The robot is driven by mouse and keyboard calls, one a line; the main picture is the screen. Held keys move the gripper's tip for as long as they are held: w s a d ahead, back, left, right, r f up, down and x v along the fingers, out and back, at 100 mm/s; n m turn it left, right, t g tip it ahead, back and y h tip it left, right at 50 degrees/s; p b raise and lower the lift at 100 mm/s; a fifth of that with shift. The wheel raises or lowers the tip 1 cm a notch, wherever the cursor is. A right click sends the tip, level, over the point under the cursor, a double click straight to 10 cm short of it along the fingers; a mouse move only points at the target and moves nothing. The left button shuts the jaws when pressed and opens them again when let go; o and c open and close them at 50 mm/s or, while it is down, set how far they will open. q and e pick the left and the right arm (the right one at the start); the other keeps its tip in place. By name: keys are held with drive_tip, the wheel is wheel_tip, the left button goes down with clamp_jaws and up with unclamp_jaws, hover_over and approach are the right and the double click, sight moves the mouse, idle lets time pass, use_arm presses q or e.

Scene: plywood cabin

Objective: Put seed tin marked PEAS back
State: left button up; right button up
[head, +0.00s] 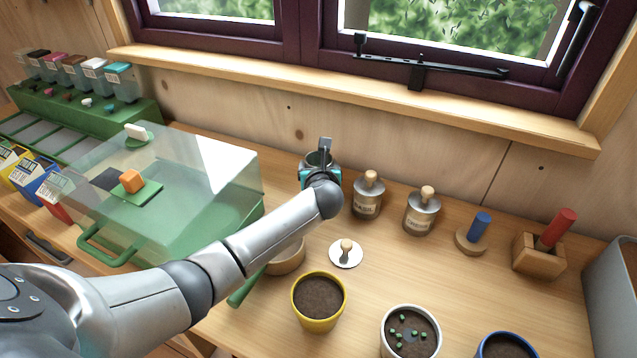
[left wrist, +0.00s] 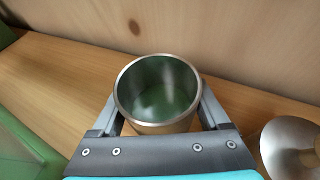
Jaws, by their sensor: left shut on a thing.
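My left gripper (head: 320,172) is shut on an open metal tin (left wrist: 158,92) near the back wall. The tin's open rim also shows in the head view (head: 318,158). Its inside looks greenish, and I cannot tell what it holds. My gripper hides its label, so I cannot confirm PEAS. I cannot tell whether its base touches the bench. A round pale lid with a wooden knob (head: 346,253) lies on the bench in front. Two closed tins with wooden knobs stand right of my gripper, one nearer (head: 368,197) and one farther right (head: 422,212). My right gripper is out of view.
A clear-lidded green box (head: 190,180) stands left, partly behind my arm. A yellow pot (head: 318,302), a white pot (head: 410,335) and a blue pot (head: 505,347) line the front. Blue-handled (head: 480,225) and red-handled (head: 557,228) tools stand right.

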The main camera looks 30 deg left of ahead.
use_arm(q)
drive_tip(key=shift+f+b, duration=0.8)
drive_tip(key=shift+f, duration=1)
drive_tip(key=shift+f, duration=0.2)
drive_tip(key=o, duration=1.4)
drive_tip(key=shift+r, duration=0.15)
drive_tip(key=shift+s+d+r, duration=0.15)
drive_tip(key=p+v, duration=0.4)
drive_tip(key=v, duration=0.6)
drive_tip(key=shift+s+d, duration=0.1)
drive_tip(key=shift+s+d+r, duration=0.2)
drive_tip(key=shift+s+d, duration=0.1)
drive_tip(key=shift+s, duration=0.25)
